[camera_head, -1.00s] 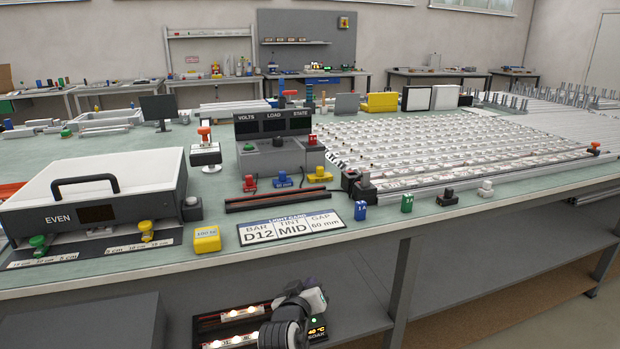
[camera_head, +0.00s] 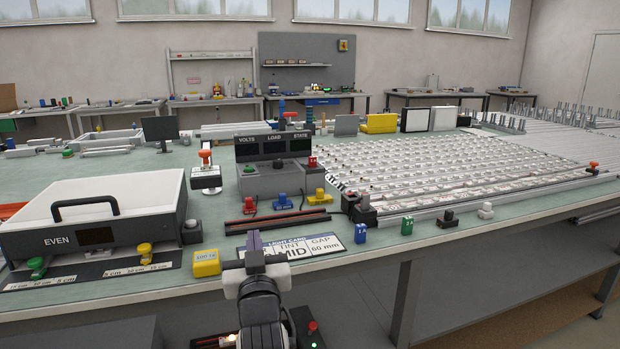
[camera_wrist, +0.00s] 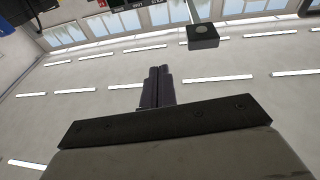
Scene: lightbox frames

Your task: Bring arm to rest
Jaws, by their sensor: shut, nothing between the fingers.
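My gripper (camera_head: 254,243) rises at the front edge of the bench, in front of the light card (camera_head: 330,243), and hides part of the card's lettering. Its fingers point up and are closed together, with nothing between them. The wrist view shows the two dark fingers (camera_wrist: 157,88) side by side, against the ceiling with its strip lights. My arm comes up from the lower middle of the head view.
The bench (camera_head: 400,255) holds a grey box marked EVEN (camera_head: 95,225) at left, a yellow block (camera_head: 206,263) beside the card, a meter console (camera_head: 272,165) behind it, and blue (camera_head: 360,233) and green (camera_head: 407,225) tags at right. Lit bars lie on the shelf below.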

